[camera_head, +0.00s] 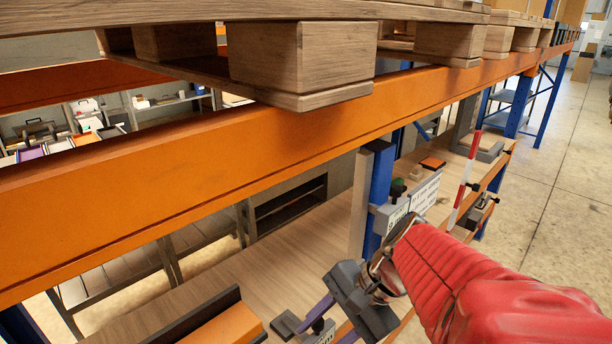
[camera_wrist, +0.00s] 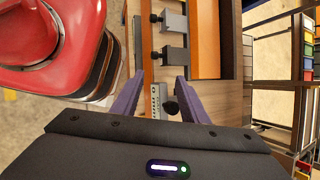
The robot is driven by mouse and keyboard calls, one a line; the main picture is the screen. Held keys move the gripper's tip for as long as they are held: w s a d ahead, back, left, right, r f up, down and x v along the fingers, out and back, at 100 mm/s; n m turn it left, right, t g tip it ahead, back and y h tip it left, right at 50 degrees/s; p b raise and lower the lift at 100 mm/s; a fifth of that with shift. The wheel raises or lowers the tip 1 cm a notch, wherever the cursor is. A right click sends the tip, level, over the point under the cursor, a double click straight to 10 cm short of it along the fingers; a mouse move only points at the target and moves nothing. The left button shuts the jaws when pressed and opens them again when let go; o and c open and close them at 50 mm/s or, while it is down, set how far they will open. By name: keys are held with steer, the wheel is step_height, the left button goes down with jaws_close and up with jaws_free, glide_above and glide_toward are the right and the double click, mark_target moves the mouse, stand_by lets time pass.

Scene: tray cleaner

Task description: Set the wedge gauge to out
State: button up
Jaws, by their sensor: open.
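I cannot tell for certain which fitting is the wedge gauge. A grey fitting with a black knob (camera_wrist: 160,98) lies between my finger lines in the wrist view, at the table edge. A grey labelled block with a dark knob (camera_head: 320,332) shows at the bottom of the head view, by my gripper (camera_head: 327,320). My gripper (camera_wrist: 161,77) is open, with its two purple fingers apart on either side of the fitting. I cannot tell whether they touch it. The setting of the fitting is not readable.
An orange rack beam (camera_head: 180,175) with wooden pallets (camera_head: 300,60) crosses above the wooden table (camera_head: 300,235). A blue upright (camera_head: 379,190) and a red-and-white pole (camera_head: 465,180) stand beyond. Two grey clamp-like fittings (camera_wrist: 172,53) sit farther along the edge. Open floor (camera_head: 560,150) lies right.

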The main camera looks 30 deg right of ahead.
steer(key=w+d+r+m+t+y, duration=0.2)
steer(key=w+d+r+m+t, duration=0.2)
steer(key=d+m, duration=0.25)
steer(key=m+t+h, duration=0.6)
steer(key=m+t, duration=0.5)
steer(key=m, duration=0.2)
glide_toward(396, 192)
steer(key=s+d, duration=0.2)
steer(key=s, duration=0.1)
steer(key=shift+f, duration=0.4)
steer(key=shift+w+a, duration=0.1)
steer(key=shift+w, duration=0.1)
steer(key=shift+w+a, duration=0.3)
steer(key=shift+w, duration=1.95)
steer(key=shift+w+a, duration=0.3)
steer(key=shift+w, duration=1.95)
steer(key=shift+w+a, duration=0.3)
steer(key=shift+w, duration=1.9)
steer(key=shift+c, duration=0.6)
jaws_close()
